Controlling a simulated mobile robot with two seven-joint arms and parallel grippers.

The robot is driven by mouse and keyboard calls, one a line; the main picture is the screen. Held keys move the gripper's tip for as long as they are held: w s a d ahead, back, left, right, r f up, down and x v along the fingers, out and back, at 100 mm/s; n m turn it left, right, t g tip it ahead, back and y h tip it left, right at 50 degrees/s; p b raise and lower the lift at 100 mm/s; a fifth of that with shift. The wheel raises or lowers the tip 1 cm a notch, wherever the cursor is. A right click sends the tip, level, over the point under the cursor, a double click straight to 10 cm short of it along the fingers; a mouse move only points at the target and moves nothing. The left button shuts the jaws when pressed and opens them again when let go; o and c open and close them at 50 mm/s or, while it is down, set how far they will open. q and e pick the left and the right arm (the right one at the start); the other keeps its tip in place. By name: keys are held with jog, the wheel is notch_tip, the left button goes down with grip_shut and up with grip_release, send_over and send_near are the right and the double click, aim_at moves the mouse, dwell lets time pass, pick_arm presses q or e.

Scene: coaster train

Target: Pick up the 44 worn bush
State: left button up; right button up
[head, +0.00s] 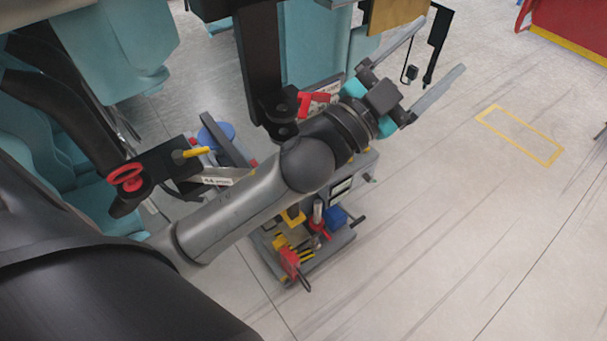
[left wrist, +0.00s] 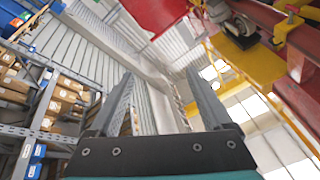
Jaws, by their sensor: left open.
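A white tag (head: 217,181) with small lettering that seems to start with 44 sits at the left of the head view, beside a black bracket (head: 160,172). I cannot make out the worn bush itself with certainty. A red ring (head: 125,177) and a yellow-ended pin (head: 197,151) are on that bracket. My left gripper (head: 444,44) is open and empty, up and to the right of the tag, with its fingers spread. In the left wrist view its two fingers (left wrist: 159,72) point up at the ceiling with nothing between them. My right gripper does not show.
A tool cart (head: 350,238) with red, yellow and blue items stands below my left arm. Teal seats (head: 130,45) and dark posts (head: 262,60) crowd the upper left. A black device (head: 437,45) hangs by the gripper.

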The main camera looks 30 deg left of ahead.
pick_arm(q)
jog(key=s+d+r+m+g+h, duration=0.35)
jog(key=d+m+g+h, duration=0.2)
jog(key=m+h, duration=0.35)
jog(key=s+d+f+m+g+h, duration=0.1)
jog(key=s+d+f+m+g, duration=0.4)
jog(key=m+g, duration=0.8)
jog(key=w+a+f+g+y, duration=0.2)
jog(key=a+f+y, duration=0.9)
jog(key=w+a+n+y, duration=0.2)
jog(key=a+y, duration=0.5)
jog(key=a, duration=0.8)
notch_tip(320, 180, down, 14)
jog(key=s+p, duration=0.1)
jog(key=p, duration=0.1)
jog(key=shift+f, duration=0.2)
grip_shut()
